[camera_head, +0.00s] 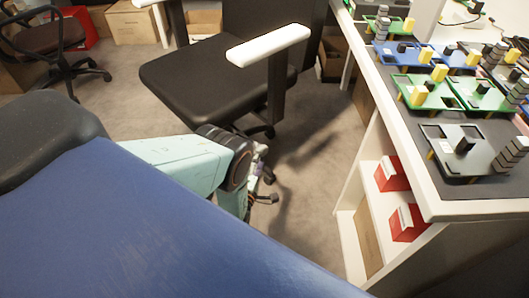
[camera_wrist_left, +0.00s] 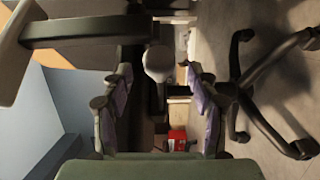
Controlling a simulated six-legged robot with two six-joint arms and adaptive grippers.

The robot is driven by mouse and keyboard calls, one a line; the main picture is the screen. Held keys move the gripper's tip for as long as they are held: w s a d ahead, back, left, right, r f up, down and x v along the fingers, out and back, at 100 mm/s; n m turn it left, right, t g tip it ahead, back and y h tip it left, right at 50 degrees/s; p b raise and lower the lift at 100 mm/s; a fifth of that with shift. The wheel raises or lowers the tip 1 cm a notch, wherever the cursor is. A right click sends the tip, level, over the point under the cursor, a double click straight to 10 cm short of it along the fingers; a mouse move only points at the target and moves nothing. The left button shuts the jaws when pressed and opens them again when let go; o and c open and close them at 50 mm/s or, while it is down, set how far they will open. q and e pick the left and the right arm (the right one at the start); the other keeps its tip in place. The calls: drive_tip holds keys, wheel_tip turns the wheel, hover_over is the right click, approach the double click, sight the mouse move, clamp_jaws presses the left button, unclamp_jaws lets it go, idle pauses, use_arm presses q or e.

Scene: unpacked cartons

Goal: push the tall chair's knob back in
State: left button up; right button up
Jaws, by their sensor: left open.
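The tall black chair (camera_head: 215,75) with white armrests stands ahead of me, its column and base partly hidden by my arm. My left gripper (camera_head: 264,180) is low beside the chair, under the near armrest (camera_head: 268,45). In the left wrist view the gripper (camera_wrist_left: 158,105) is open, its two fingers well apart. A pale rounded piece (camera_wrist_left: 158,62) shows between and beyond the fingers. It may be the knob, but I cannot be sure. Dark chair base legs (camera_wrist_left: 270,100) show at the right there. No knob is clear in the head view. My right gripper is not in view.
A white workbench (camera_head: 430,190) with circuit-board fixtures (camera_head: 430,90) stands at right, red boxes (camera_head: 408,222) on its shelf. Another chair (camera_head: 50,40) and cartons (camera_head: 132,22) are at the back left. Carpet between chair and bench (camera_head: 325,140) is clear.

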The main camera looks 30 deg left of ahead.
use_arm(q)
drive_tip(key=shift+b+x, duration=0.75)
drive_tip(key=shift+x, duration=1.6)
drive_tip(key=shift+d, duration=0.1)
drive_tip(key=shift+r, duration=0.1)
clamp_jaws()
